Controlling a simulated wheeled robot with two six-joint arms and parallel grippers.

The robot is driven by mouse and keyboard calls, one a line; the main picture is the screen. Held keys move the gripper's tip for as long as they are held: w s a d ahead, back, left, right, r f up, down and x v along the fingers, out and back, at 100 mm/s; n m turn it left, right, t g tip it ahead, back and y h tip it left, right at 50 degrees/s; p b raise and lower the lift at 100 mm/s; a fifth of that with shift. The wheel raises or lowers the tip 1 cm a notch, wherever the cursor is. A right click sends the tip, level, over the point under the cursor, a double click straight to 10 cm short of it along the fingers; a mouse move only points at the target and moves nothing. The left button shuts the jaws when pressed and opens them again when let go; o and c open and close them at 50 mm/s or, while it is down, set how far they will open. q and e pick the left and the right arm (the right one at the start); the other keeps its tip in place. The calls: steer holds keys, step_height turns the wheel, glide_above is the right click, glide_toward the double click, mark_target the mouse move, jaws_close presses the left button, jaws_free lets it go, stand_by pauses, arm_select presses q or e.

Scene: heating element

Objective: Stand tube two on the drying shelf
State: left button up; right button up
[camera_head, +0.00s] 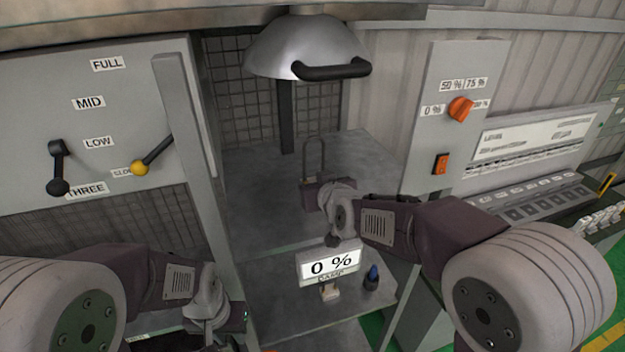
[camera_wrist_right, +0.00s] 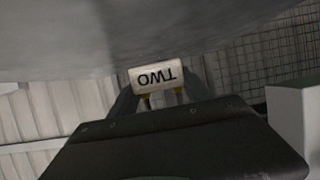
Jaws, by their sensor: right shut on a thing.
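A thin grey U-shaped tube (camera_head: 314,155) stands upright above my right gripper (camera_head: 312,187) in the head view, in front of the grey shelf surface (camera_head: 255,205) under the hood. The gripper is shut on its lower end. In the right wrist view, a white label reading TWO (camera_wrist_right: 157,78) shows upside down between the fingers, with small gold bits beside it. Whether the tube touches the shelf cannot be told. No sign here names the drying shelf. My left gripper (camera_head: 207,310) is low at the left, its fingertips not clear.
A metal hood (camera_head: 305,48) with a dark handle (camera_head: 332,70) hangs over the shelf. A 0 % display (camera_head: 330,266) and a blue-tipped knob (camera_head: 372,277) are below. A lever panel (camera_head: 100,120) is left; a panel with an orange dial (camera_head: 461,108) is right.

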steer(key=shift+s+f, duration=0.1)
steer(key=shift+f, duration=0.1)
steer(key=f, duration=0.2)
steer(key=f+p, duration=0.1)
steer(key=shift+s+d+f, duration=0.1)
steer(key=shift+s+f, duration=0.05)
steer(key=shift+s, duration=0.1)
steer(key=shift+w+f, duration=0.25)
steer(key=shift+w, duration=0.1)
steer(key=o, duration=1.6)
steer(key=shift+s, duration=0.2)
arm_select(q)
steer(key=shift+s+d+r, duration=0.15)
steer(key=shift+s+r, duration=0.3)
steer(key=shift+r, duration=0.15)
arm_select(e)
steer(key=shift+s, duration=0.15)
